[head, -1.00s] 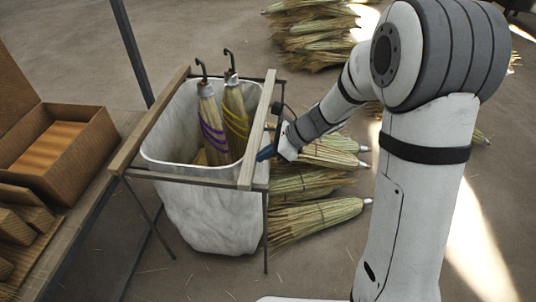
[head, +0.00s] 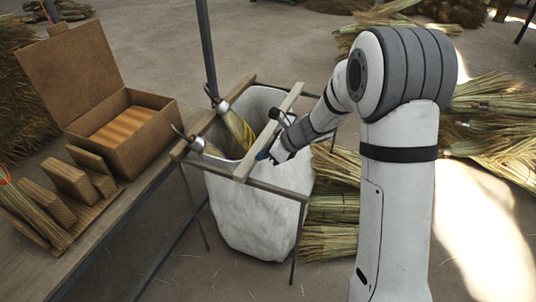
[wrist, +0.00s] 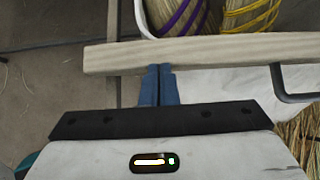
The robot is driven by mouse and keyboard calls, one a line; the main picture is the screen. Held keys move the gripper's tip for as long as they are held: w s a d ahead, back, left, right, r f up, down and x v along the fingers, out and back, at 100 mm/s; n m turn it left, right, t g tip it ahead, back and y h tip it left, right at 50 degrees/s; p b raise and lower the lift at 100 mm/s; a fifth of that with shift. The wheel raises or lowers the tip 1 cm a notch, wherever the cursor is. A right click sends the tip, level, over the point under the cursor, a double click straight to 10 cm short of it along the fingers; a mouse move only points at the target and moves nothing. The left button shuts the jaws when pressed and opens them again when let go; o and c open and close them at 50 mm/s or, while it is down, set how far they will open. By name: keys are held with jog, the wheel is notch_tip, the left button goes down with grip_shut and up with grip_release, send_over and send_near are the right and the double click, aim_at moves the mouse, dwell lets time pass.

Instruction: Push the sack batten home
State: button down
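The batten (head: 276,122) is a pale wooden bar lying across the top of the sack stand, roughly midway along the front rail. The white sack (head: 262,228) hangs in the stand. Two brooms (head: 236,126) with hooked ends stand in it on the batten's left, leaning left toward the left rail. My gripper (head: 263,156) is at the batten's right side. In the wrist view its blue fingers (wrist: 159,86) are together and empty, with their tips at the near side of the batten (wrist: 215,52). Purple and yellow bindings show beyond it.
An open cardboard box (head: 137,130) and several brown blocks (head: 70,182) are on a bench at the left. Loose brooms (head: 330,240) lie on the floor right of the stand. A dark post (head: 207,45) rises behind the stand.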

jog(key=shift+w, duration=0.1)
jog(key=d+f+p+v, duration=0.1)
jog(key=v, duration=0.6)
jog(key=s+d+f+p+v, duration=0.1)
jog(key=p+v, duration=0.1)
jog(key=v, duration=0.4)
jog(key=s+d+r+n+h+p, duration=0.4)
jog(key=s+r+n+p, duration=0.4)
jog(key=s+r+n, duration=0.3)
jog(key=s+d+r+n+h+p, duration=0.4)
jog(key=s+r+n+p, duration=0.5)
jog(key=s+r, duration=0.3)
notch_tip(320, 180, up, 2)
jog(key=shift+s+d+r+n+h, duration=0.1)
jog(key=shift+s+d+n+h, duration=0.35)
jog(key=shift+n, duration=0.45)
jog(key=shift+d, duration=0.1)
